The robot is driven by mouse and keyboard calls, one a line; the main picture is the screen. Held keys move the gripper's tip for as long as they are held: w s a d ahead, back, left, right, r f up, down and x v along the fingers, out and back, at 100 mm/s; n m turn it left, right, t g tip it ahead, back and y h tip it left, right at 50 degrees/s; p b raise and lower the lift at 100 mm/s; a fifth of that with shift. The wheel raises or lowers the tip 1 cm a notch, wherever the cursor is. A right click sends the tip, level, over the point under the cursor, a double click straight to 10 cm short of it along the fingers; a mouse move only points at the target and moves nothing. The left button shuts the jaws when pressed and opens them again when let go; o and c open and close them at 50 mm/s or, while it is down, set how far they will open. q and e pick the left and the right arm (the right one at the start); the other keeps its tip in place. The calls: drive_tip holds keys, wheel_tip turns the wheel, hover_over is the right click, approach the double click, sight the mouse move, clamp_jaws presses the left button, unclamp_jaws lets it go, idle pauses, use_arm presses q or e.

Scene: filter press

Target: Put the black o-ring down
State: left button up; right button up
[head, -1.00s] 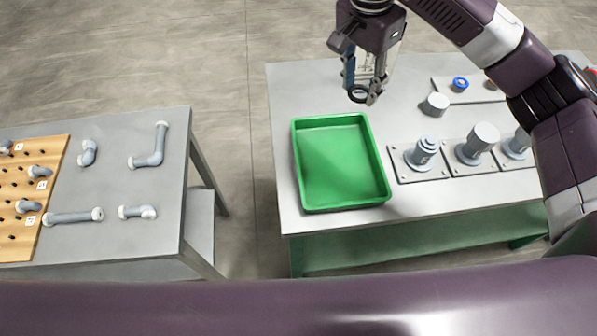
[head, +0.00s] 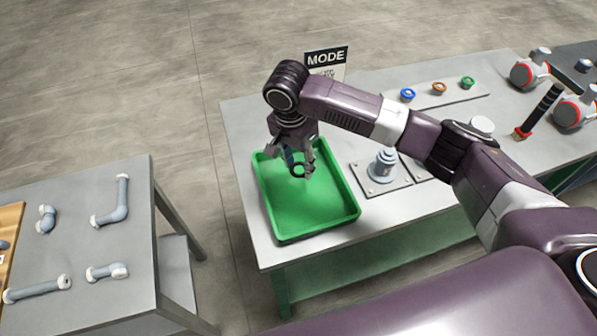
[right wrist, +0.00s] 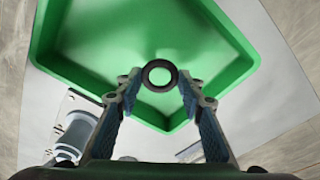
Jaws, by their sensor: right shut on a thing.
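The black o-ring (head: 298,170) is held between the fingertips of my right gripper (head: 300,168). In the right wrist view the o-ring (right wrist: 160,75) shows as a dark ring between the two blue-padded fingers of the right gripper (right wrist: 160,78). The green tray (head: 330,222) lies under the gripper and o-ring, and its floor appears empty. The tray also fills much of the right wrist view (right wrist: 110,30). The ring's height above the tray floor is hard to tell. My left gripper is not in view.
A grey pump-like fitting (head: 383,167) stands on a plate right of the tray. Behind are a MODE sign (head: 326,60) and a plate with blue (head: 407,94), orange and green rings. Pipe pieces lie on the left table (head: 140,250).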

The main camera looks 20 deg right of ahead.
sight(300, 181)
wheel_tip(300, 181, down, 4)
drive_tip(key=shift+r, duration=0.2)
drive_tip(key=shift+f, duration=0.3)
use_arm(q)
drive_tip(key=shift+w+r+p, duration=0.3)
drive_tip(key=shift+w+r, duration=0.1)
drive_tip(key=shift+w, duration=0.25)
use_arm(e)
drive_tip(key=shift+f, duration=0.1)
drive_tip(key=o, duration=0.8)
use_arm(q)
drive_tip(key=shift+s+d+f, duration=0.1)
use_arm(e)
drive_tip(key=shift+r, duration=0.3)
use_arm(q)
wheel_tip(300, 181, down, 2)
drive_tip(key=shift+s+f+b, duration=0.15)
drive_tip(key=shift+b, duration=1.05)
use_arm(e)
drive_tip(key=r, duration=0.7)
drive_tip(key=a+r, duration=0.1)
drive_tip(key=r, duration=0.3)
drive_tip(key=shift+s+a+r, duration=0.1)
drive_tip(key=shift+s+r, duration=0.15)
drive_tip(key=shift+s, duration=0.15)
